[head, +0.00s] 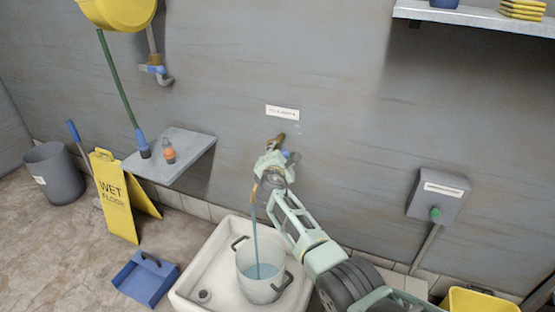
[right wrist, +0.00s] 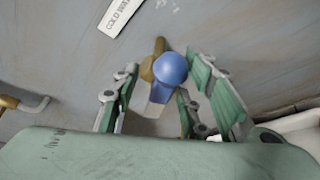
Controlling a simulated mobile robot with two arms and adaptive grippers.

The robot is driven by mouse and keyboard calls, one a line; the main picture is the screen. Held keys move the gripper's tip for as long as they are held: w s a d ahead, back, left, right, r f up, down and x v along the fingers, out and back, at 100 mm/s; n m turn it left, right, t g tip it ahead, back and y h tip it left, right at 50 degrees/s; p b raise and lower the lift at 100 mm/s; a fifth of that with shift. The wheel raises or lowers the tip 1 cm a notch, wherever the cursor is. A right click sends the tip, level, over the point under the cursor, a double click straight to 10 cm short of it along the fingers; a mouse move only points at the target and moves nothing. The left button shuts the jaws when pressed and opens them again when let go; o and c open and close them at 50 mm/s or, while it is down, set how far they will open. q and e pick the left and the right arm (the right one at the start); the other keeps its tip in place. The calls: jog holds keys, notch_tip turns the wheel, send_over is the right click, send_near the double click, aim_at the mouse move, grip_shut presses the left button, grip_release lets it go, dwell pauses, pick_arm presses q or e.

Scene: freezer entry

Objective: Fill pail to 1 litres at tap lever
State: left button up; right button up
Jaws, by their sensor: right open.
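The white pail (head: 254,288) stands upright in the white sink (head: 183,294), its two dark handles at the rim. Blue water (head: 262,271) lies in it, and a thin blue stream (head: 256,232) falls into it from the tap. The brass tap (head: 277,140) is on the wall, partly hidden by my right gripper (head: 273,160). My left gripper is not in view.
A wall shelf (head: 185,155) holds a small orange-topped bottle (head: 169,152). A yellow wet-floor sign (head: 115,200), blue dustpan (head: 146,278) and grey bin (head: 54,175) stand left of the sink. A grey switch box (head: 438,196) is on the wall at right.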

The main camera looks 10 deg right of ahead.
jog(key=v, duration=1.2)
jog(key=shift+f, duration=0.15)
